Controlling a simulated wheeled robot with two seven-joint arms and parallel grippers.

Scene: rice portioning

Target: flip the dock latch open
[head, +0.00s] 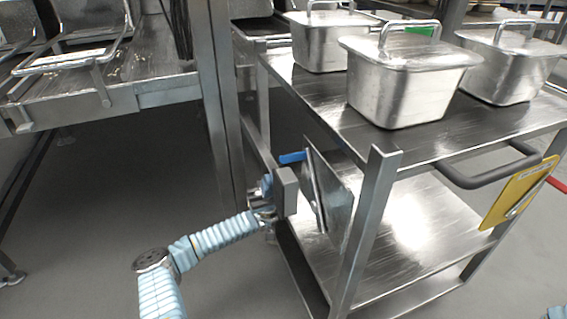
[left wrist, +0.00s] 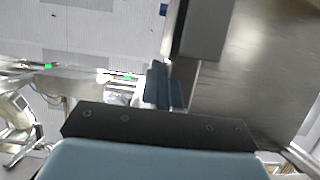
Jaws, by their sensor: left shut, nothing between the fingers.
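The dock latch has a bright blue lever (head: 291,157) at the cart's left side, sticking out roughly level to the left. A grey block (head: 285,190) sits just below it. My left gripper (head: 267,184) is shut and empty, close to the left of this block and below the lever. In the left wrist view my shut blue-grey fingers (left wrist: 162,85) are beside the grey block (left wrist: 203,30); whether they touch it I cannot tell. A small blue spot at the block's upper left may be the lever. My right gripper is out of view.
The steel cart (head: 450,145) carries several lidded pans (head: 405,85) on top. A black handle (head: 490,172) and a yellow clipboard (head: 518,192) are at its right end. A steel counter (head: 110,90) stands at left. Open floor (head: 90,230) lies around my left arm.

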